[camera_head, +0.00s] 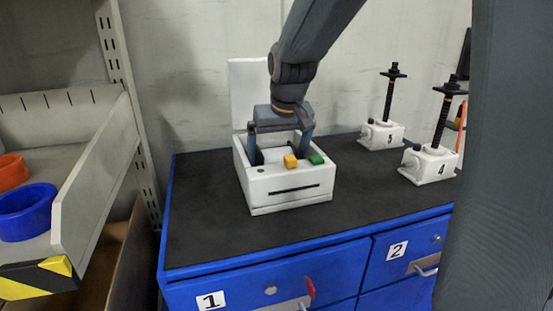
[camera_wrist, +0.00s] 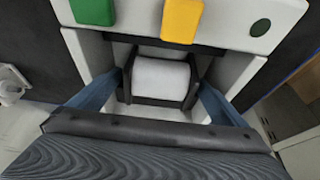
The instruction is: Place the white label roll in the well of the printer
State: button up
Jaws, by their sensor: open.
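The white printer (camera_head: 290,190) stands on the black cabinet top with its lid (camera_head: 248,85) raised behind it. It has a yellow button, a green button and a dark front slot. The white label roll (camera_wrist: 160,82) lies inside the well in the wrist view, between two dark upright holders. My gripper (camera_head: 280,152) reaches down into the well from above. In the wrist view its blue-grey fingers (camera_wrist: 160,92) are spread, one on each side of the roll and holders. I cannot tell whether they touch the holders. The roll is hard to make out in the head view.
Two screw jacks marked 5 (camera_head: 381,134) and 4 (camera_head: 428,165) stand to the right on the black top. A shelf with an orange ring (camera_head: 12,172) and a blue ring (camera_head: 25,212) is at left. The top in front of the printer is clear.

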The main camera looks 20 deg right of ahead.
jog(key=b+v, duration=0.1)
jog(key=v, duration=0.9)
